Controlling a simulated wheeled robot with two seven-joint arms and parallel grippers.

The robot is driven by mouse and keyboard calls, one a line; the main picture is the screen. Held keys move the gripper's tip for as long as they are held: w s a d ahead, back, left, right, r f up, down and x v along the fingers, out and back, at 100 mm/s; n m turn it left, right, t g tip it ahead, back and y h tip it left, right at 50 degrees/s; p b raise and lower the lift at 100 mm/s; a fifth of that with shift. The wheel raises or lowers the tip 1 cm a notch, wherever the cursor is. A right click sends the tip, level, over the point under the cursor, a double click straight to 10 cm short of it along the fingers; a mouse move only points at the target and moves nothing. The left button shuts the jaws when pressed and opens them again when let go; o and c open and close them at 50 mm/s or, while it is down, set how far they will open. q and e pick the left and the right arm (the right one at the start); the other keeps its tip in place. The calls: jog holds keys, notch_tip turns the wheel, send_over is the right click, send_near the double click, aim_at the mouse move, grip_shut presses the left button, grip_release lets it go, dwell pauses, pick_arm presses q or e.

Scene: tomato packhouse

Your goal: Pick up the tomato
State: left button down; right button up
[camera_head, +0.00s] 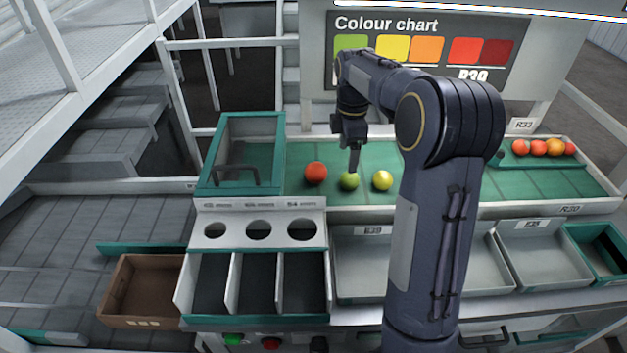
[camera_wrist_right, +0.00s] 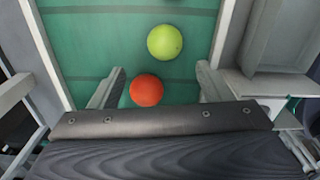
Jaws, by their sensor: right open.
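Three tomatoes sit in a row on the green belt: a red one (camera_head: 315,173), a green one (camera_head: 349,182) and a yellow one (camera_head: 382,181). My right gripper (camera_head: 354,168) points down at the row, its tip overlapping the top of the green tomato in the head view. In the right wrist view the fingers of my right gripper (camera_wrist_right: 163,88) are apart, with a red tomato (camera_wrist_right: 146,90) showing between them. A yellow-green tomato (camera_wrist_right: 164,42) lies beyond; I cannot tell which of the two it is. Contact is not visible. My left gripper is out of view.
A teal-framed clear box (camera_head: 243,117) stands left of the tomatoes. A panel with several round holes (camera_head: 273,215) and divided bins are in front. Grey trays (camera_head: 512,226) and a brown box (camera_head: 122,283) flank them. More tomatoes (camera_head: 554,147) lie at the right.

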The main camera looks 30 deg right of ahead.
aim_at(348, 176)
jog(key=f, duration=0.7)
jog(key=shift+s+f, duration=0.35)
jog(key=shift+s, duration=0.05)
jog(key=shift+c, duration=0.4)
jog(key=c, duration=0.7)
